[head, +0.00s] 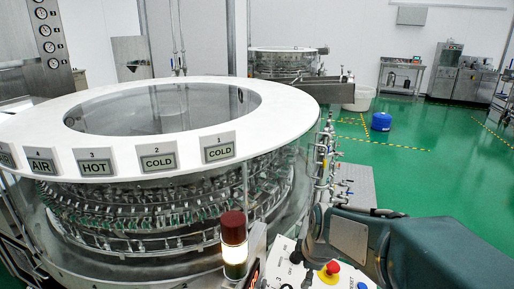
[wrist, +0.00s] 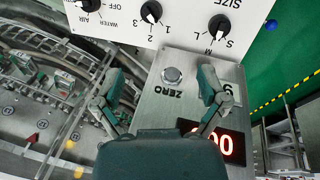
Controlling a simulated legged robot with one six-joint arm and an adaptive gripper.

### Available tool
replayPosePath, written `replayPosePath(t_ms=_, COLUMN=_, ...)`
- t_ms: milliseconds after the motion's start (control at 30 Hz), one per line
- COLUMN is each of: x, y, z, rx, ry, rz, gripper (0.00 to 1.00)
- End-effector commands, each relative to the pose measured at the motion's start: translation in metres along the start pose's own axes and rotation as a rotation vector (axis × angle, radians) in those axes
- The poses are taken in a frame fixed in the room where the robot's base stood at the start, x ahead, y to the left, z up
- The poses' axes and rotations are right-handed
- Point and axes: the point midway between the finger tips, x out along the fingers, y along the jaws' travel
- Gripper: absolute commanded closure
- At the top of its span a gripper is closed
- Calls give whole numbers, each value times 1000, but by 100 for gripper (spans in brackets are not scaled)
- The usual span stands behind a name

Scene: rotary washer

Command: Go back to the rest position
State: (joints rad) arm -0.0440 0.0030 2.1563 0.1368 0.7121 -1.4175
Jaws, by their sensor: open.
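My gripper (wrist: 160,88) is open and empty in the wrist view. Its two fingers stand apart on either side of a silver ZERO button (wrist: 172,76), over the metal part of the control panel. Whether it touches the panel cannot be told. In the head view my dark green arm comes in from the lower right and reaches over the control panel (head: 288,272); the fingertips are not clear there. The rotary washer (head: 277,93), with a white ring top and COLD, HOT and AIR labels, stands to the left of the arm.
A red digital display (wrist: 228,146) and black knobs (wrist: 151,11) surround the gripper. A signal lamp (head: 233,232) and a red emergency stop (head: 330,270) stand close to the arm. A blue drum (head: 381,121) stands on the open green floor (head: 430,175) at right.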

Motion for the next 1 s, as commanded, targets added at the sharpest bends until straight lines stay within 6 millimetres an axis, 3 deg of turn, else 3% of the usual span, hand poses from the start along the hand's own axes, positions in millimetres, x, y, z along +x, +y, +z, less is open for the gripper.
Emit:
replayPosePath(t_ms=33, x=-15, y=-7, z=3, rx=74, ry=0, rz=21, gripper=7)
replayPosePath(t_ms=200, x=-54, y=-33, z=13, rx=350, ry=5, rz=69, gripper=7)
replayPosePath(t_ms=500, x=-105, y=-86, z=32, rx=840, ry=42, rz=157, gripper=7)
replayPosePath(t_ms=800, x=-130, y=-134, z=50, rx=1261, ry=105, rz=226, gripper=7)
replayPosePath(t_ms=1000, x=-132, y=-142, z=54, rx=1342, ry=117, rz=235, gripper=7)
